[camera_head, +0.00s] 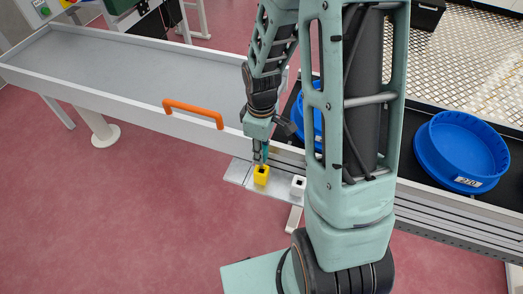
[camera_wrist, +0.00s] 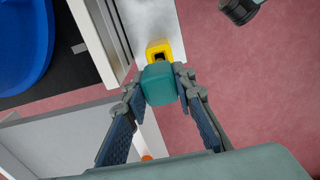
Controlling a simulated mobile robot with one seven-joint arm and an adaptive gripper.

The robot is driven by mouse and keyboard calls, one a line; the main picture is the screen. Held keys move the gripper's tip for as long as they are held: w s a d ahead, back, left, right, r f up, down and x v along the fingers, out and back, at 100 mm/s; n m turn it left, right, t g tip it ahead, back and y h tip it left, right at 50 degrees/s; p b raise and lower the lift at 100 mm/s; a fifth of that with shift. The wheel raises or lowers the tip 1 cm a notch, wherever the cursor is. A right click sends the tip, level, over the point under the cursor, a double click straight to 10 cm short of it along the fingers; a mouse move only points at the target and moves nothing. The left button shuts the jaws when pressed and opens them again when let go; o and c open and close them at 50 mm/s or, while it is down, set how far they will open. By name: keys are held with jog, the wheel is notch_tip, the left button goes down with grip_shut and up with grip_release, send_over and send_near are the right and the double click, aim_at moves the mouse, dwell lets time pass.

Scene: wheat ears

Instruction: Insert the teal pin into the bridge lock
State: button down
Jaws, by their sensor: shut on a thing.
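My gripper (camera_head: 260,158) points down just above a yellow block (camera_head: 261,176) with a dark square opening. In the wrist view the fingers (camera_wrist: 159,77) are shut on the teal pin (camera_wrist: 159,87), one on each side. The yellow block (camera_wrist: 158,47) shows just beyond the pin, with part of its opening visible. The pin's lower end is hidden, so I cannot tell whether it is inside the opening. A white block (camera_head: 298,185) with a similar opening stands to the right on the same metal plate (camera_head: 238,172). No part is labelled as the bridge lock.
An orange handle (camera_head: 193,113) spans the near rim of the long grey tray (camera_head: 120,62) at left. Blue round containers (camera_head: 461,147) stand on the dark surface at right. My arm covers the middle of the head view. Red floor lies open in front.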

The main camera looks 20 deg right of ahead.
jog(key=shift+f, duration=0.3)
jog(key=shift+f+b, duration=2.6)
jog(key=shift+f, duration=0.4)
jog(key=c, duration=1.5)
grip_release()
jog(key=shift+c, duration=0.2)
notch_tip(320, 180, up, 12)
